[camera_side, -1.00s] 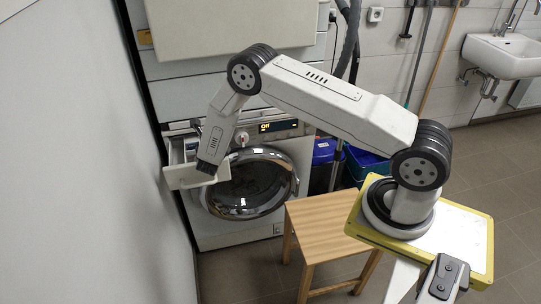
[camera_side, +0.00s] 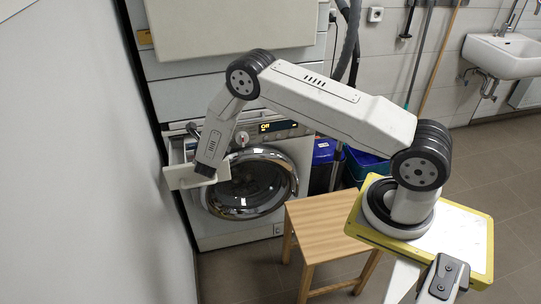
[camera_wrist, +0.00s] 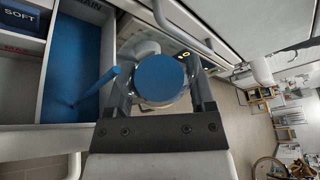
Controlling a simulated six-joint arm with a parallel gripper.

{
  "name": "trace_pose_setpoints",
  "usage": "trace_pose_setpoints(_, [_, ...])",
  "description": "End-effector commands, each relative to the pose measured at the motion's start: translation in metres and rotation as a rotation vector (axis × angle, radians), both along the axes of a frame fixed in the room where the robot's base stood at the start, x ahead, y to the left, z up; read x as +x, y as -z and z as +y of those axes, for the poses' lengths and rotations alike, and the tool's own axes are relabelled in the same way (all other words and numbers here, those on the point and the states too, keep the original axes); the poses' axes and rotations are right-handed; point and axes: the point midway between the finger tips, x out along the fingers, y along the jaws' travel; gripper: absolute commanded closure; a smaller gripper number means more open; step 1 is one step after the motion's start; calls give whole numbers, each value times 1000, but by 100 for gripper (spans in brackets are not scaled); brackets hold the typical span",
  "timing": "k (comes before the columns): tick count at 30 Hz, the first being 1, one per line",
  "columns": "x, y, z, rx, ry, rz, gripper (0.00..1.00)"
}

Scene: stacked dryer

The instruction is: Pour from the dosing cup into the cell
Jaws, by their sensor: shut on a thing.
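My gripper (camera_wrist: 160,88) is shut on the dosing cup (camera_wrist: 126,95), a clear round cup with blue liquid (camera_wrist: 160,80) in it. A thin blue stream (camera_wrist: 98,88) runs from the cup's left side down into the MAIN cell (camera_wrist: 108,40) of the pulled-out drawer. Blue covers the floor of that cell. The cup is beside the cell, above drawer height. In the side view my gripper (camera_side: 205,172) is at the open drawer (camera_side: 181,180); the cup is hidden there.
A cell marked SOFT (camera_wrist: 20,20) and another with a red label lie left of MAIN. The washer's round door (camera_side: 249,185) is just below and right of the drawer. A wall (camera_side: 75,150) stands close on the left. A wooden stool (camera_side: 325,215) stands in front.

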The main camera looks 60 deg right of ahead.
Motion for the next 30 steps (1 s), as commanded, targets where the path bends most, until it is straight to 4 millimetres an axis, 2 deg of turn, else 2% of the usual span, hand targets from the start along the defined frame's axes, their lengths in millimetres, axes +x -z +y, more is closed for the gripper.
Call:
trace_pose_setpoints(15, [0,4,1,-136,2,132,90])
trace_pose_setpoints(30, [0,4,0,-142,2,139,90])
